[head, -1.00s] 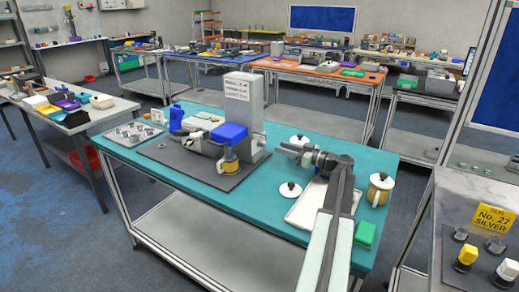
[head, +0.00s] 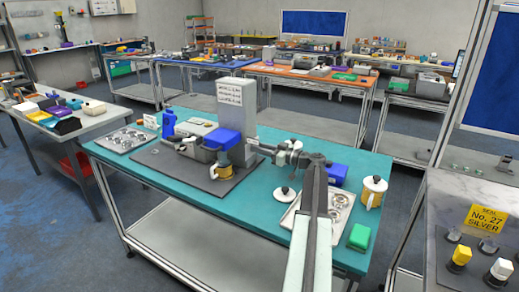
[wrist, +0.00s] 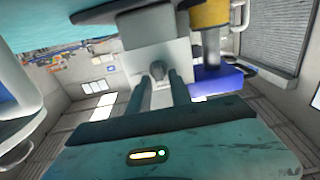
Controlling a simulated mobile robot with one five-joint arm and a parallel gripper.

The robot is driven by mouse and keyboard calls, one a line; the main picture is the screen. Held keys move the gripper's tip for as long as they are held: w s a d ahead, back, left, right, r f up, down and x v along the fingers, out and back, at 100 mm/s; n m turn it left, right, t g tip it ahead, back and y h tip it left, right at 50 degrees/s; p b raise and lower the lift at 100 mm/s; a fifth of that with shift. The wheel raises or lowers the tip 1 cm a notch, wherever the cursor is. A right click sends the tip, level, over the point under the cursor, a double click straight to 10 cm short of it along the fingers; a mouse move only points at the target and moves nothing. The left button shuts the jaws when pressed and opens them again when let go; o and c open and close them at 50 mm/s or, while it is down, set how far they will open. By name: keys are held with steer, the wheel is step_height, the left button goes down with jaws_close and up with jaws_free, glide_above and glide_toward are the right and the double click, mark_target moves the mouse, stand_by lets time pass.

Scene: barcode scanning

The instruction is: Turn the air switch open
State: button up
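The air switch looks to be the dark grey round knob (wrist: 158,70) on the side of a pale upright box. In the wrist view, which looks upside down, it sits between the tips of my gripper's two dark fingers (wrist: 160,80). The fingers are apart, one on each side of the knob. I cannot tell whether they touch it. In the head view my gripper (head: 252,145) reaches the right side of the grey box tower (head: 237,105) and hides the knob there.
A blue-topped device (head: 221,139) with a yellow-banded cup stands left of the tower on a dark mat (head: 178,180). On the teal table (head: 240,212) are a white-lidded pot (head: 373,190), a metal tray, a loose lid (head: 284,194) and a green block (head: 358,236).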

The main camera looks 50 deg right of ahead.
jaws_close()
steer(key=shift+w+d+f+m+b, duration=0.1)
steer(key=shift+d+f+m+b, duration=0.1)
steer(key=shift+m, duration=2.8)
steer(key=shift+d+f+m+b, duration=0.2)
steer(key=shift+f+m, duration=0.05)
steer(key=shift+m, duration=2.75)
steer(key=shift+w+d+f+m+b, duration=0.1)
steer(key=shift+d+f+m+b, duration=0.1)
steer(key=shift+m, duration=2.8)
steer(key=shift+o, duration=2.2)
jaws_free()
